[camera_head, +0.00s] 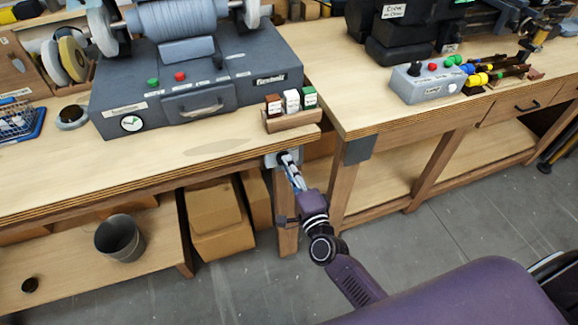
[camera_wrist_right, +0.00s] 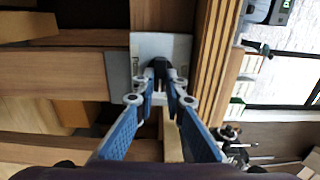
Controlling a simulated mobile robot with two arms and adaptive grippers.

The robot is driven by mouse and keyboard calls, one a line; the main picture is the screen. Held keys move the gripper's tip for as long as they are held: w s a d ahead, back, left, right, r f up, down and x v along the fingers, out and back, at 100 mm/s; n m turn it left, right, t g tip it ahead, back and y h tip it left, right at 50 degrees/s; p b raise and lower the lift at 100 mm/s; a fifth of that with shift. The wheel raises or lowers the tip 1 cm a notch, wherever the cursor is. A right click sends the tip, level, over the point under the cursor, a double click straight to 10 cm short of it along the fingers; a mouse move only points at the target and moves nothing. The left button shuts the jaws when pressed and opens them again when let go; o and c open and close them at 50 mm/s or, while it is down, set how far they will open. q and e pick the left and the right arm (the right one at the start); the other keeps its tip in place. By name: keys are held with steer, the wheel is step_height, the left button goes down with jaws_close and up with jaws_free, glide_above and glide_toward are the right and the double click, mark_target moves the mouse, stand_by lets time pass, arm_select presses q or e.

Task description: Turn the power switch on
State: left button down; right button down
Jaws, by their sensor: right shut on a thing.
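A white plate (camera_head: 270,161) is fixed to the bench's side below the tabletop, at the top of a wooden leg. It also shows in the right wrist view (camera_wrist_right: 182,46). My right gripper (camera_head: 285,160) reaches up to this plate from below. In the right wrist view its fingertips (camera_wrist_right: 160,78) meet at the plate and are shut on a small dark piece (camera_wrist_right: 160,66) there. The fingertips cover most of this piece, so I cannot tell whether it is the power switch or a plug, or how it is set. My left gripper is not in view.
A grey machine (camera_head: 190,95) with green and red buttons stands on the left bench. A wooden holder (camera_head: 292,121) with small bottles sits near the edge above my right gripper. Cardboard boxes (camera_head: 215,215) and a metal bucket (camera_head: 119,238) are below. A grey control box (camera_head: 428,84) is on the right bench.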

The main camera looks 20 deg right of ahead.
steer(key=c, duration=2)
jaws_free()
steer(key=s, duration=1.2)
steer(key=shift+d, duration=0.25)
steer(key=shift+f, duration=0.1)
steer(key=s+f+n+g, duration=0.3)
steer(key=s+f+n, duration=0.1)
steer(key=f, duration=0.7)
steer(key=s+f+n+g+y, duration=0.1)
steer(key=s+f+n+g, duration=0.25)
steer(key=f, duration=0.65)
steer(key=s+f+n+g, duration=0.2)
steer(key=s+f+n, duration=0.3)
steer(key=f, duration=0.6)
steer(key=s+d+f+n+g, duration=0.1)
steer(key=s+f+n+g, duration=0.1)
steer(key=s+f, duration=0.3)
steer(key=s+d+f+n+g+h, duration=0.1)
steer(key=s+f, duration=0.4)
steer(key=s, duration=0.7)
steer(key=s+d+f+n+g, duration=0.3)
steer(key=s+f+n+g, duration=0.2)
steer(key=s, duration=0.3)
steer(key=shift+s+d+f+g+h, duration=0.2)
steer(key=shift+s+f+g+h, duration=0.05)
steer(key=shift+s+f+h, duration=0.05)
